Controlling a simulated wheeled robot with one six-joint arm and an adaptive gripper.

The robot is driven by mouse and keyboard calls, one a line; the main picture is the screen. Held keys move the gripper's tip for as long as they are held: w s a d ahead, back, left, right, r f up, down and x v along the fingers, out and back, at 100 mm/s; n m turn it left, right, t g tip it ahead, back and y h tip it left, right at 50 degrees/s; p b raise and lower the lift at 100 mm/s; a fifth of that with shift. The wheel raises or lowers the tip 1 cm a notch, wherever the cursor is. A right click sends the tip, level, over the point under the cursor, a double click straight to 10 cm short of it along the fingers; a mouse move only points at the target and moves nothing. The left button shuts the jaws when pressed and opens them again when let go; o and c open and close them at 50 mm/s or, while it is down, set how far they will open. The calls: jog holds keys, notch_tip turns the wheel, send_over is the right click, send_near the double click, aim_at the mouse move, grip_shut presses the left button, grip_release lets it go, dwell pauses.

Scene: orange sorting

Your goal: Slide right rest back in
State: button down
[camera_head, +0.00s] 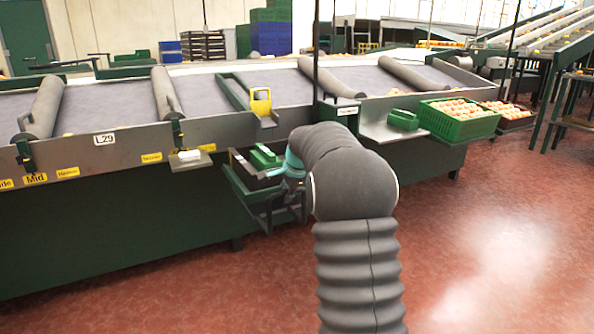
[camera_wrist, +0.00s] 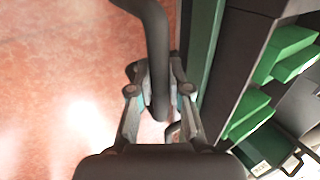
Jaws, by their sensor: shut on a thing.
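The right rest (camera_head: 240,188) looks like a dark green and black frame jutting out low from the front of the sorting table. A green block-like part (camera_head: 265,157) shows at its upper side. My gripper (camera_wrist: 159,90) is shut on a dark curved bar (camera_wrist: 157,45) that runs between its two fingers in the wrist view. The bar appears to belong to the rest, but its join is not clear. In the head view, my gripper (camera_head: 284,197) is at the rest's right end, partly hidden by my arm.
The long sorting table (camera_head: 110,155) with grey padded rollers stands behind the rest. A side shelf (camera_head: 377,133) and a green crate of oranges (camera_head: 440,123) are to the right. Red floor (camera_head: 480,240) is clear at the front right.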

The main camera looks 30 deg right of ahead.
aim_at(277, 189)
jog(key=shift+w+a, duration=0.1)
jog(key=shift+w, duration=3.2)
jog(key=c, duration=0.7)
grip_release()
jog(key=shift+s, duration=0.1)
jog(key=shift+r, duration=3.5)
